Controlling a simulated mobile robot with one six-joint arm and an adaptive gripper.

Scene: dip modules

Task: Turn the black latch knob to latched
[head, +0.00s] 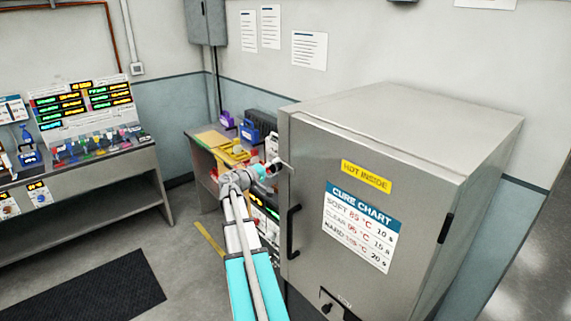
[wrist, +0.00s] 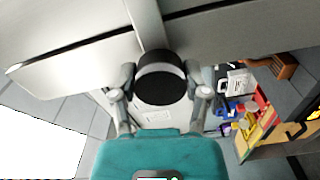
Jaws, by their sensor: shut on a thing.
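The black latch knob (wrist: 160,84) is a round black piece with a pale band across it, in the middle of the wrist view. My gripper (wrist: 160,76) is shut on it, with one finger on each side. In the head view my gripper (head: 275,167) is at the left edge of the steel oven's door (head: 310,185), above the black door handle (head: 293,231). The knob is largely hidden there by the gripper, and I cannot read its latch position.
The steel oven (head: 400,115) fills the right, with a cure chart (head: 360,228) on its door. A dial (head: 327,307) sits low on its front. A bench with bins (head: 215,140) stands behind my gripper. A dark mat (head: 95,290) lies on open floor at left.

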